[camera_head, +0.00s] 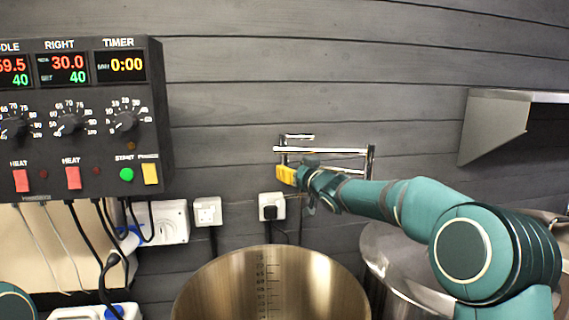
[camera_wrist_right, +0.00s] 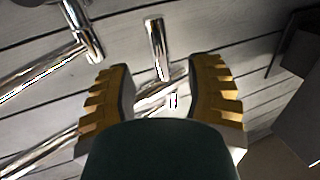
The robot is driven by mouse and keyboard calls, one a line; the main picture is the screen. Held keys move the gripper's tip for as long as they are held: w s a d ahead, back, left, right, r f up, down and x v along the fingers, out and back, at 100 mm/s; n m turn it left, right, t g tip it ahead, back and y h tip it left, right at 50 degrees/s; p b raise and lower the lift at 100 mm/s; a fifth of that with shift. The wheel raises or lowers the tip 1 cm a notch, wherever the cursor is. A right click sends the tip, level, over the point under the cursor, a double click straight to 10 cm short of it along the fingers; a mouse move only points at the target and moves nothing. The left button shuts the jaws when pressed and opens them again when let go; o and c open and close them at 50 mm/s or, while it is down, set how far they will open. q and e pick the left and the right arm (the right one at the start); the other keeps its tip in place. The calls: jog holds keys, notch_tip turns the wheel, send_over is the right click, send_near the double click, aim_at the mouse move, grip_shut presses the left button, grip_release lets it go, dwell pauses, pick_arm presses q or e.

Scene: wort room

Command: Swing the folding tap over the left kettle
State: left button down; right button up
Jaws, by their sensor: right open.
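The folding tap (camera_head: 325,151) is a chrome, jointed pipe on the dark plank wall, folded close to it. My right gripper (camera_head: 287,175) is at the tap's lower left, its yellow fingers partly overlapping the pipes. In the wrist view my right gripper (camera_wrist_right: 160,88) has its two ribbed yellow fingers apart. A short chrome pipe end of the tap (camera_wrist_right: 157,48) shows in line with the gap between them; I cannot tell whether it touches. An open steel kettle (camera_head: 215,288) stands below; I cannot tell whether it is the left one. My left gripper is out of view.
A second steel kettle (camera_head: 385,240) is at the right, partly behind my right arm. A control box (camera_head: 90,140) with cables hangs at the left. Wall sockets (camera_head: 208,211) sit under the tap's level. A metal shelf (camera_head: 495,120) juts out at the right.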

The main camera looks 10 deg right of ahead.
aim_at(287, 166)
jog(key=shift+p+x, duration=0.7)
jog(key=shift+x, duration=1.9)
grip_shut()
